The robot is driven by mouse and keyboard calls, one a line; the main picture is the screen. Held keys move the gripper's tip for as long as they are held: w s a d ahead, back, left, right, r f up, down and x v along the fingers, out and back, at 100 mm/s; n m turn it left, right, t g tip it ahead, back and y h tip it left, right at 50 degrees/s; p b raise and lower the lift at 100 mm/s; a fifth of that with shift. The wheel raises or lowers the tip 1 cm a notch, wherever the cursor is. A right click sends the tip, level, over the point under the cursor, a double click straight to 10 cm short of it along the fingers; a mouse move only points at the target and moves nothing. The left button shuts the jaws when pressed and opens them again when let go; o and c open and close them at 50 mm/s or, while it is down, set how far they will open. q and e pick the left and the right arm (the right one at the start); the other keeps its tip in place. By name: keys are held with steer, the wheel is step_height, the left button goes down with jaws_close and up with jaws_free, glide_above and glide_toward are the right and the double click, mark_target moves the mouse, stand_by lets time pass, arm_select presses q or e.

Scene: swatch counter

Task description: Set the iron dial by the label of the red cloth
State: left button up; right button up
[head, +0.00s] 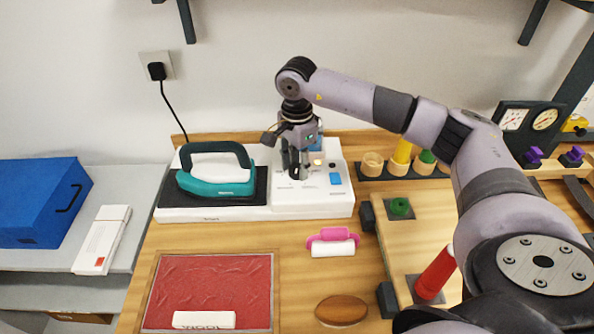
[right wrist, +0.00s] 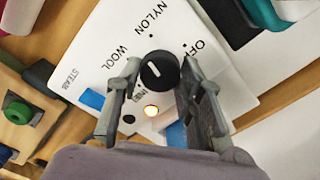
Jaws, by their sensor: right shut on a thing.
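The red cloth (head: 210,280) lies flat in a frame at the front left of the counter. Its white label (head: 204,320) seems to read WOOL. The teal iron (head: 216,187) rests on the dark pad of its white station (head: 315,207). My right gripper (head: 295,172) is over the station's control panel. In the right wrist view my right gripper (right wrist: 163,92) has its fingers on both sides of the black dial (right wrist: 160,70), shut on it. The dial's white mark sits left of its middle, on the WOOL side. OFF, NYLON and WOOL are printed around it; another word is partly hidden. My left gripper is out of view.
A pink roller (head: 333,236) and a brown wooden oval (head: 341,310) lie in front of the station. A blue box (head: 40,200) stands at the left. A wooden board (head: 425,235) with a red cylinder (head: 436,272) is at the right.

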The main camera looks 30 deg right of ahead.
steer(key=n+b, duration=0.2)
steer(key=n, duration=0.2)
steer(key=shift+f+b, duration=0.1)
steer(key=shift+b, duration=0.2)
steer(key=shift+n+b, duration=0.8)
steer(key=shift+n, duration=1.3)
steer(key=o, duration=1.2)
steer(key=shift+c, duration=0.2)
